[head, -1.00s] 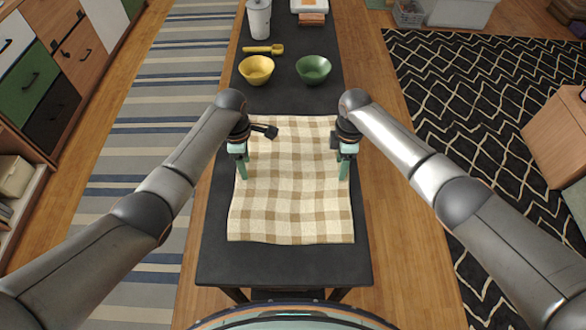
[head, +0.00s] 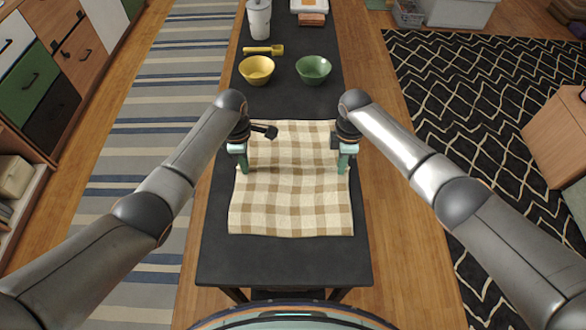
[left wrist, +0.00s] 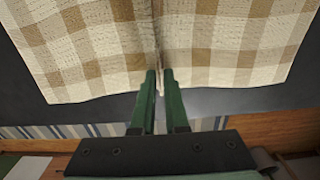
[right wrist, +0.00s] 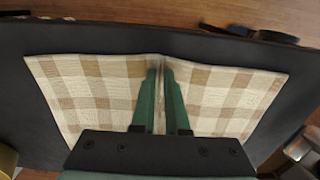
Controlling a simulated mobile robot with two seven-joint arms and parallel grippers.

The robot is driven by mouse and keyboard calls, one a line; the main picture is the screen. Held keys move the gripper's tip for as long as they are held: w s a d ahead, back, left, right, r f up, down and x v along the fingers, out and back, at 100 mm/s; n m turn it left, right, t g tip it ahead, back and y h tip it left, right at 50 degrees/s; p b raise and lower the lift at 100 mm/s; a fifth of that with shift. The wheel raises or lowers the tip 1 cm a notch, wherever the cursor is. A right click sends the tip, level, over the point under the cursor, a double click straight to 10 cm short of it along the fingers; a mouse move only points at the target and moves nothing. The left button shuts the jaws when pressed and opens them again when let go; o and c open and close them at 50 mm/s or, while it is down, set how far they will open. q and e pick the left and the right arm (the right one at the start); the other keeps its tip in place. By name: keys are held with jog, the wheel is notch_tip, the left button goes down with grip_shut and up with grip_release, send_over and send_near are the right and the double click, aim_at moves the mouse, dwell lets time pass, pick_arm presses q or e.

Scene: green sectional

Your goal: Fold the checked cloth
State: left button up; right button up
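The beige-and-brown checked cloth (head: 290,207) lies on the dark table, with a raised crease running across it between my grippers. My left gripper (head: 244,170) is at the cloth's left edge and my right gripper (head: 343,168) at its right edge. In the left wrist view the left fingers (left wrist: 159,75) are close together on a pinched ridge of cloth (left wrist: 110,40). In the right wrist view the right fingers (right wrist: 160,68) are also close together on a pinched ridge of cloth (right wrist: 100,90).
The black table (head: 285,265) is bare in front of the cloth.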

pick_arm(q)
jog(key=shift+s+f, duration=0.1)
jog(key=shift+f, duration=0.05)
grip_shut()
pick_arm(e)
jog(key=shift+s+f, duration=0.1)
jog(key=shift+f, duration=0.05)
grip_shut()
